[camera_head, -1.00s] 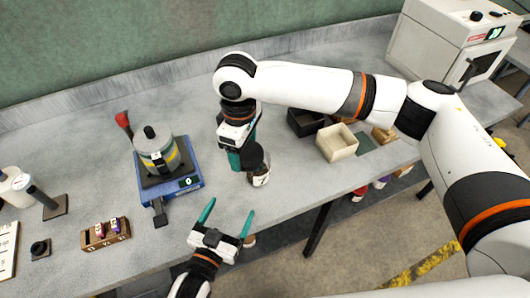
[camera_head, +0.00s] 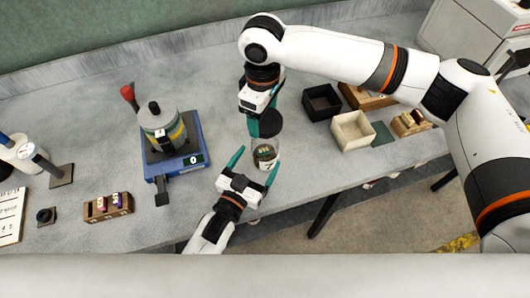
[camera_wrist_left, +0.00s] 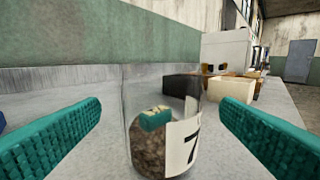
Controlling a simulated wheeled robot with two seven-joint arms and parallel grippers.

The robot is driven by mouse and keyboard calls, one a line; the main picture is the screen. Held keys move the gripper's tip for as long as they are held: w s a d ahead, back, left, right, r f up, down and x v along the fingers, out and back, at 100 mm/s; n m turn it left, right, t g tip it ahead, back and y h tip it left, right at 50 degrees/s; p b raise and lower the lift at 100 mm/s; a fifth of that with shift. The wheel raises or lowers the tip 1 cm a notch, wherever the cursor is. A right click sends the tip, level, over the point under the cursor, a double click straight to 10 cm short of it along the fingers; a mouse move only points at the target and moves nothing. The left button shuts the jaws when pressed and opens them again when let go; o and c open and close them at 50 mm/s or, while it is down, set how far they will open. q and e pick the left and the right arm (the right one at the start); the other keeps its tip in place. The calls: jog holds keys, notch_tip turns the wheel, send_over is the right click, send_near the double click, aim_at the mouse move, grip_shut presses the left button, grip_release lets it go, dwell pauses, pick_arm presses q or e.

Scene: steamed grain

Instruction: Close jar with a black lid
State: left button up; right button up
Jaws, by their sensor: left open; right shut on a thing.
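A clear glass jar (camera_head: 265,157) with a white label stands near the table's front edge. In the left wrist view the jar (camera_wrist_left: 148,150) holds brown grains and its label shows a 7. A small teal patch shows through its glass; I cannot tell what it is. My left gripper (camera_head: 257,164) is open, its teal fingers on either side of the jar with gaps at both sides. My right gripper (camera_head: 256,126) is shut on a round black lid (camera_head: 270,123), held just behind the jar in the head view. The lid is not visible in the left wrist view.
A black box (camera_head: 321,102) and a cream box (camera_head: 351,130) stand to the right. A small wooden rack (camera_head: 107,208) sits at front left. Bare table lies around the jar.

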aim_at(271, 140)
pick_arm(q)
jog(key=x, duration=0.6)
jog(key=shift+w+d, duration=0.2)
jog(key=shift+w, duration=0.05)
pick_arm(e)
jog(key=shift+s, duration=0.1)
pick_arm(q)
jog(key=shift+c, duration=0.6)
jog(key=c, duration=1.4)
jog(key=shift+o, duration=0.2)
pick_arm(e)
jog(key=shift+f, duration=2.45)
jog(key=shift+f, duration=0.1)
jog(key=shift+f, duration=0.65)
pick_arm(q)
jog(key=shift+s+r, duration=0.1)
pick_arm(e)
jog(key=shift+s+f, duration=0.1)
jog(key=shift+f, duration=0.15)
